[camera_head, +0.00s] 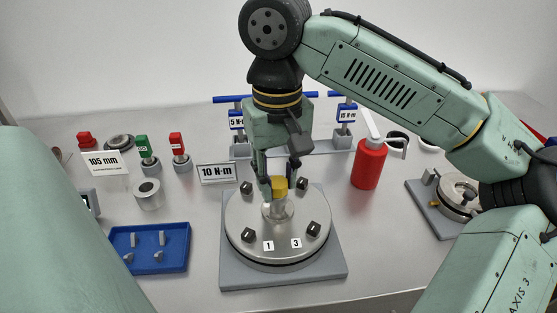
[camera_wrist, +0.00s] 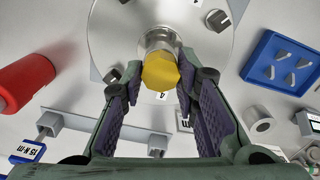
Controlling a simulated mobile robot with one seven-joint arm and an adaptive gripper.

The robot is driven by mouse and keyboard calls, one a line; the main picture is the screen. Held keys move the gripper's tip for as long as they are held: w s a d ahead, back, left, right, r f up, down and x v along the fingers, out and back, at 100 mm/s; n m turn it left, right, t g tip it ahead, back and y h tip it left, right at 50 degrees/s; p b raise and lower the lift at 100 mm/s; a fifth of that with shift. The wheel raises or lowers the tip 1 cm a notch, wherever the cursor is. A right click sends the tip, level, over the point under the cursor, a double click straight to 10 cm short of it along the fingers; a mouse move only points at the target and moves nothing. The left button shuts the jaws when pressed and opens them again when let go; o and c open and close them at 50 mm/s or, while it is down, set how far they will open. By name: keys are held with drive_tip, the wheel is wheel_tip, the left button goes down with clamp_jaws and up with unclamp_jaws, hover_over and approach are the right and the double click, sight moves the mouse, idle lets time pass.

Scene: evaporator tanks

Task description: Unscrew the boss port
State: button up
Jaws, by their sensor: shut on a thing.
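The boss port shows as a yellow hexagonal cap (camera_head: 281,184) on a short metal neck at the middle of a round steel lid (camera_head: 240,213). The lid lies on a grey square base (camera_head: 327,268), with several black clamp knobs around its rim. My gripper (camera_head: 272,181) points down over the lid, its fingers shut on the yellow cap. In the wrist view the cap (camera_wrist: 160,71) sits between the two dark-padded fingertips, with the neck and lid beyond it. In the head view a finger hides part of the cap. I cannot tell whether the thread is engaged.
A blue tray (camera_head: 178,263) with small metal parts lies left. A metal ring (camera_head: 148,194) and a "10 N·m" sign (camera_head: 216,173) stand behind it. Blue-handled torque tools are at the back. A red bottle (camera_head: 369,164) and another round lid (camera_head: 453,190) are at the right.

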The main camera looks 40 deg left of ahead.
clamp_jaws()
drive_tip(key=n, duration=0.2)
drive_tip(key=shift+n, duration=1.6)
drive_tip(key=n, duration=0.3)
drive_tip(key=shift+n, duration=1.1)
drive_tip(key=n, duration=0.5)
